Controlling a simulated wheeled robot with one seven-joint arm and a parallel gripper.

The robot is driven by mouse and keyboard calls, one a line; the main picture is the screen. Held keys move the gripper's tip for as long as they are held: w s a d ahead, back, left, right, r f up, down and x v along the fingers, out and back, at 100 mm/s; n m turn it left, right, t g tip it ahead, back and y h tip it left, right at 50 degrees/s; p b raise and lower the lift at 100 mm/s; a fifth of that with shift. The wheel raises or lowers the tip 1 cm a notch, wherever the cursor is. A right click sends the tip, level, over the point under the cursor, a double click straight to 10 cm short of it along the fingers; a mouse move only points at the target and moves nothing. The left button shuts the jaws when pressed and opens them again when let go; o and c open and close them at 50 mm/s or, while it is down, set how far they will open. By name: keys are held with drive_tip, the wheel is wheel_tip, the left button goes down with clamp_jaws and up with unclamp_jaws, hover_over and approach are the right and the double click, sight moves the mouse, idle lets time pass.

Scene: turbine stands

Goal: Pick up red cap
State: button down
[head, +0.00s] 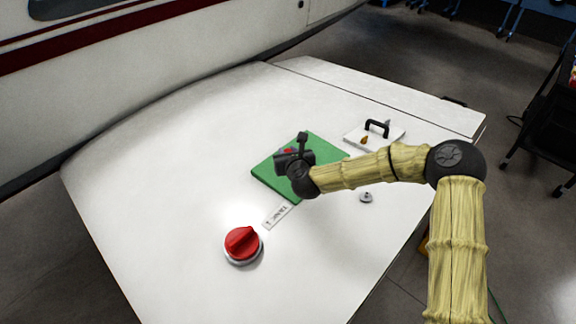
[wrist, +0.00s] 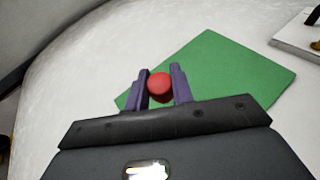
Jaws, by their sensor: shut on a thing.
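A small rounded red cap (wrist: 159,87) sits between the two purple-grey fingers of my gripper (wrist: 163,76) in the wrist view. The gripper is shut on it. In the head view my gripper (head: 289,156) is over the green mat (head: 267,177), and a bit of the red cap (head: 288,151) shows at it. The green mat (wrist: 225,60) also shows behind the fingers in the wrist view. I cannot tell whether the cap touches the mat.
A larger red knob (head: 242,243) on a round metal base stands at the front of the white surface (head: 180,160), near a label strip (head: 277,216). A small metal part (head: 366,197) lies right of the mat. A white plate with a black handle (head: 377,127) is behind it.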

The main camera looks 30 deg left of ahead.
wheel_tip(320, 180, up, 3)
drive_tip(key=shift+r, duration=0.2)
idle(0.4)
